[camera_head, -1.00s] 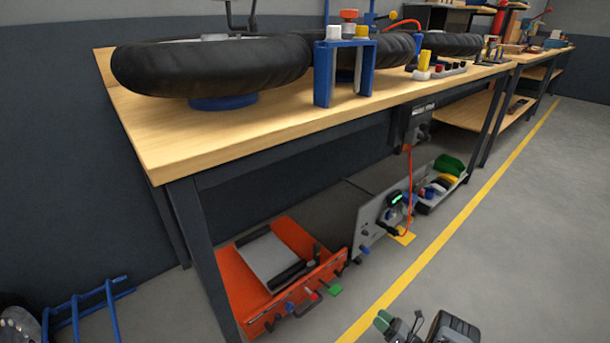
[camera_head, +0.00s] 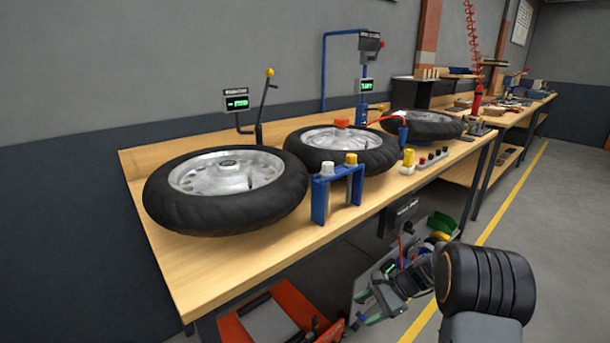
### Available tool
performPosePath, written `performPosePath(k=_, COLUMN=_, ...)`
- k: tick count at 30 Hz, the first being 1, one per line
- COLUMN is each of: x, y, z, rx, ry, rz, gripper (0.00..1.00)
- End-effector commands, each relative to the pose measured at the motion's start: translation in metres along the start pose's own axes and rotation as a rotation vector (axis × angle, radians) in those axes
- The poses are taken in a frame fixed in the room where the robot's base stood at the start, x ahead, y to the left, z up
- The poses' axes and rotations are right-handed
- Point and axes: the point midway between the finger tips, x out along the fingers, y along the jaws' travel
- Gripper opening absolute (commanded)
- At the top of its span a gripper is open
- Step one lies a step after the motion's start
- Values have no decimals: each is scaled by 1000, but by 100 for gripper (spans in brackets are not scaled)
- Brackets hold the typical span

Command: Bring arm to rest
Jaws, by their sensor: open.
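My arm (camera_head: 485,283) comes in at the lower right, a thick dark ribbed link on a grey one. My gripper (camera_head: 378,292) points left from it, below the near edge of the workbench (camera_head: 190,270). It appears open, with nothing seen between its fingers. It overlaps the cluttered equipment under the bench in the picture, so its fingertips are hard to make out. I cannot tell whether it touches anything there.
Three wheels with tyres (camera_head: 228,220) lie on the bench beside a blue stand (camera_head: 320,200) and a row of knobs (camera_head: 432,158). An orange unit (camera_head: 300,302) and coloured bins (camera_head: 441,222) are underneath. Grey floor beyond the yellow line (camera_head: 512,198) is clear.

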Motion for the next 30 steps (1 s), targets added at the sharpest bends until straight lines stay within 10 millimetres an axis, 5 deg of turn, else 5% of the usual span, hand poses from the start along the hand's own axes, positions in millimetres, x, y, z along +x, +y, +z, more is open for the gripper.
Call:
performPosePath(k=1, x=-28, y=-3, z=48, rx=-90, ry=66, rz=42, gripper=56)
performPosePath(k=3, x=-49, y=2, z=89, rx=-213, ry=158, rz=107, gripper=56)
performPosePath(k=12, x=-132, y=42, z=233, rx=-740, ry=533, rz=355, gripper=56)
performPosePath(k=21, x=-179, y=72, z=298, rx=-1091, ry=782, rz=513, gripper=56)
performPosePath(k=30, x=-188, y=80, z=311, rx=-1188, ry=853, rz=558, gripper=56)
